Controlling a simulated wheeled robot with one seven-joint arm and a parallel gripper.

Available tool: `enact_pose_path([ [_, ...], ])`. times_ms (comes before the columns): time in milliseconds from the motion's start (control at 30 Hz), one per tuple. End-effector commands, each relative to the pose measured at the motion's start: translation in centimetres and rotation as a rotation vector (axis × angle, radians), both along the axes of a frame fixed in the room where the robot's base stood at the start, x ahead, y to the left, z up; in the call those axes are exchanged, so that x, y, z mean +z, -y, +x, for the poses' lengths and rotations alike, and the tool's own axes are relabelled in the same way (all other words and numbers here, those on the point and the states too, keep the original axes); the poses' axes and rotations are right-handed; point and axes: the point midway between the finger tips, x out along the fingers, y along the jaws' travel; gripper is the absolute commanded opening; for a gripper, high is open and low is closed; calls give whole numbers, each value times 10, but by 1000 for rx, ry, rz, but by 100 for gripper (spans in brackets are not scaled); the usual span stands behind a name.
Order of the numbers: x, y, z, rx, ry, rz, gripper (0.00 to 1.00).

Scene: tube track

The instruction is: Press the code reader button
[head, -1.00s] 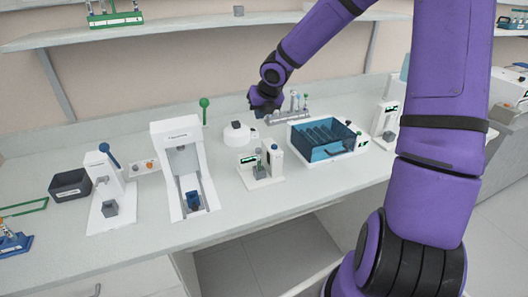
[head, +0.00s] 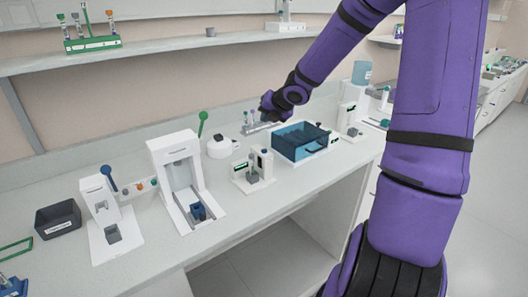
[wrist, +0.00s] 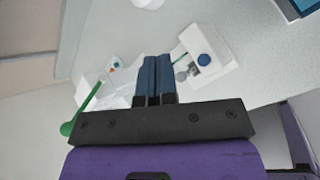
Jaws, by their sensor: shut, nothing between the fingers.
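The code reader appears to be the small white device with a dark screen (head: 252,165) in the middle of the counter in the head view. In the wrist view a white device (wrist: 219,67) with a round blue button (wrist: 205,60) on top lies right of my fingertips, apart from them; I take it for the same reader. A grey block and part of a stand show beside the button. My gripper (wrist: 156,62) has its two blue fingers together and empty, above the counter. In the head view the fingers cannot be made out at the arm's end.
A blue drawer box (head: 300,143) and a tube rack (head: 257,128) stand behind and right of the reader. A low round white device (head: 223,147) is behind. Bare counter lies in front.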

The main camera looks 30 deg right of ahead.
Motion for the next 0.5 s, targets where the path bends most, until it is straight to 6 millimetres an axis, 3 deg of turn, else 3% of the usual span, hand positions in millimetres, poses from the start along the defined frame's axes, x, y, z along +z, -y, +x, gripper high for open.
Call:
enact_pose_path([
  [267, -7, -1, 0, 3, -3, 3, 0],
  [500, -25, -2, 0, 3, -3, 3, 0],
])
